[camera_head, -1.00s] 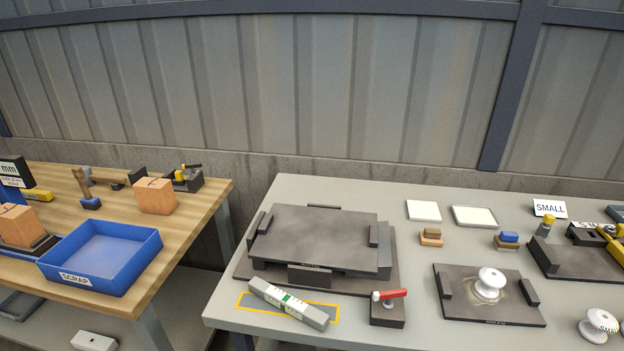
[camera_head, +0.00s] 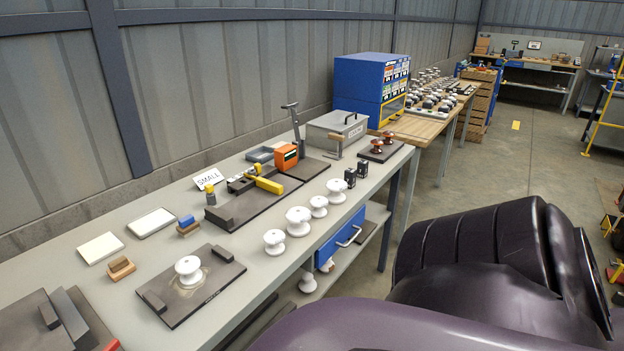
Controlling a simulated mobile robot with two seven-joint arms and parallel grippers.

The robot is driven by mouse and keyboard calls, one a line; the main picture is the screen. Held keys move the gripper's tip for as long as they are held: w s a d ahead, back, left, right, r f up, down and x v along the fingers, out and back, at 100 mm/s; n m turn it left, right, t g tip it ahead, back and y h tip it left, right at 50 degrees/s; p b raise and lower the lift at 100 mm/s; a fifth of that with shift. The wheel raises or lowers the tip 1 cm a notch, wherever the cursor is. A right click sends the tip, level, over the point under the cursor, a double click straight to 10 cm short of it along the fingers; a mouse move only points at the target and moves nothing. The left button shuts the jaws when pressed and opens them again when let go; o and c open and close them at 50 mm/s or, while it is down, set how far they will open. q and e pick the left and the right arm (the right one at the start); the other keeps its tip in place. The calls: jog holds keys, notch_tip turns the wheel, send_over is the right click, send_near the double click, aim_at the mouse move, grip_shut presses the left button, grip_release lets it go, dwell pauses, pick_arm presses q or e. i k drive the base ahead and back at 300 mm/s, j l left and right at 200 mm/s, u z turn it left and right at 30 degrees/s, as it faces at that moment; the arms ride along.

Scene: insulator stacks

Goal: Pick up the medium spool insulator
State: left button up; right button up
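Several white spool insulators stand upright in a row along the front of the grey table: a front one (camera_head: 274,242), the largest-looking one (camera_head: 298,221), a smaller one (camera_head: 318,206) and a far one (camera_head: 336,190). Another white spool (camera_head: 188,269) stands on a dark fixture plate (camera_head: 212,289) with end blocks. I cannot tell from any readable label which one is the medium spool. Neither gripper is in view; only a dark purple part of my own body shows at the lower right.
Behind the row lie a dark fixture with a yellow tool (camera_head: 266,185), a SMALL sign (camera_head: 207,177), an orange device (camera_head: 286,157) and a grey lidded box (camera_head: 337,131).

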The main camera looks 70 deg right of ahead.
aim_at(298, 216)
jog(key=l+z, duration=0.2)
jog(key=z, duration=1.75)
